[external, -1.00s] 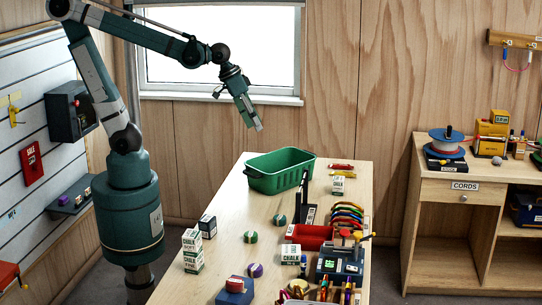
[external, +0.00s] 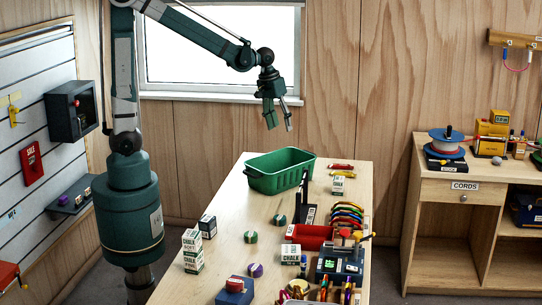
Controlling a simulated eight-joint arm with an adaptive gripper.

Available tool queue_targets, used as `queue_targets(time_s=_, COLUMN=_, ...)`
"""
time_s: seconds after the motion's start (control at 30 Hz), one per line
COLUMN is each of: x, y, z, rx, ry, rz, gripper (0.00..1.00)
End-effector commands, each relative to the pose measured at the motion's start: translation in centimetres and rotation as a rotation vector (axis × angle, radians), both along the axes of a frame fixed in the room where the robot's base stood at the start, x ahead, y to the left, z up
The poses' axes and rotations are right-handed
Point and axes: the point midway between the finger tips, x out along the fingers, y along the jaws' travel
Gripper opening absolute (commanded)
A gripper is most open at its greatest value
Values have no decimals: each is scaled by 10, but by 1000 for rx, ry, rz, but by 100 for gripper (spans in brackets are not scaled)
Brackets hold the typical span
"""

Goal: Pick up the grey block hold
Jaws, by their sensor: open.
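My gripper (external: 280,122) is open and empty. It points down in the air, above and behind the green tub (external: 272,184) at the far end of the table, with its two fingers apart. I cannot make out a grey block hold for certain in this view. The inside of the tub is only partly visible behind its front wall, and the small things on the table are hard to tell apart.
The table (external: 215,262) holds white chalk boxes (external: 193,250), small round rolls (external: 250,237), a red bin (external: 308,237), coloured carabiners (external: 347,214) and a dark device (external: 338,264). Its left side has bare patches. A cabinet (external: 462,198) stands to the right.

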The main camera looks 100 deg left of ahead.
Motion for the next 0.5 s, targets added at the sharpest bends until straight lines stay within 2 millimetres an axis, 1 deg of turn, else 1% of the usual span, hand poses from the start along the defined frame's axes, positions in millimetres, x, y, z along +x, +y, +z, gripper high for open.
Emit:
queue_targets(time_s=0.03, x=2, y=14, z=-6, rx=-7, ry=7, rz=26, gripper=50)
queue_targets(time_s=0.27, x=4, y=66, z=-33, rx=-42, ry=41, rz=145, gripper=50)
queue_targets(time_s=0.5, x=1, y=120, z=-67, rx=-78, ry=76, rz=270, gripper=50)
